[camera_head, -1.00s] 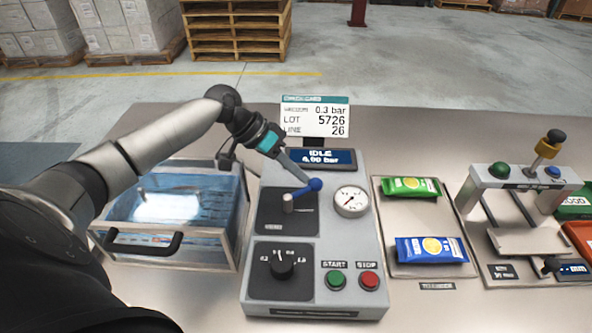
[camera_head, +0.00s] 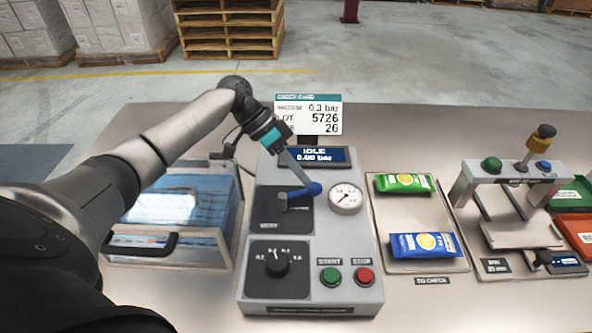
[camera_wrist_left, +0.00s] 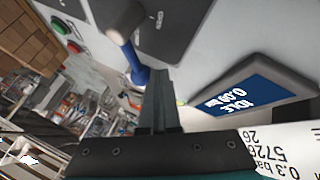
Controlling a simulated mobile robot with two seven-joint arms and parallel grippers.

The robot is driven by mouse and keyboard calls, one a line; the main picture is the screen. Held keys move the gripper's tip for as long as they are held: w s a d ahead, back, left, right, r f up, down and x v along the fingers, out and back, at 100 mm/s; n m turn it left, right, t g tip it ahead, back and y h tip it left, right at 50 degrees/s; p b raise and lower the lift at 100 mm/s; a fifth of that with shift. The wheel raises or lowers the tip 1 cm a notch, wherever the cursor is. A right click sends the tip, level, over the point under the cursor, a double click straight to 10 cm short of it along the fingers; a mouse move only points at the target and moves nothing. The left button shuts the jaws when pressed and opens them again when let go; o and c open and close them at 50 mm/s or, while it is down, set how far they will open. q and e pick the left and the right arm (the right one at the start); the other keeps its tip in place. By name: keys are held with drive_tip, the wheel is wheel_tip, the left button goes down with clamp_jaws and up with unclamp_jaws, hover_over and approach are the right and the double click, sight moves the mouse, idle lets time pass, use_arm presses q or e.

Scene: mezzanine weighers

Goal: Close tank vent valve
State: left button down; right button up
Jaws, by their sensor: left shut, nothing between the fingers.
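The vent valve (camera_head: 284,203) is a lever on a dark plate marked VENT, on the grey control panel (camera_head: 338,262). Its blue handle (camera_head: 312,189) points right and slightly away from me. My left gripper (camera_head: 307,188) is shut and empty, with its fingertips down at the blue handle end and seemingly touching its far side. In the left wrist view the shut fingers (camera_wrist_left: 157,88) lie right beside the blue handle (camera_wrist_left: 139,74). An OPEN mark (camera_wrist_left: 155,20) shows on the plate there. My right gripper is not in view.
A display (camera_head: 320,157) reads IDLE, 0.00 bar, behind the valve. A gauge (camera_head: 346,197) sits just right of the handle. A dial (camera_head: 276,262) and green (camera_head: 331,276) and red (camera_head: 363,276) buttons are nearer. A clear tank (camera_head: 180,215) stands left; a tray (camera_head: 425,266) with packets stands right.

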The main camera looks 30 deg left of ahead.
use_arm(q)
drive_tip(key=shift+d+r+m+g, duration=0.1)
drive_tip(key=shift+d+m+g, duration=0.2)
drive_tip(key=shift+m, duration=0.2)
drive_tip(key=shift+s+d+p, duration=0.25)
drive_tip(key=shift+d+p, duration=0.55)
drive_tip(key=shift+p, duration=0.7)
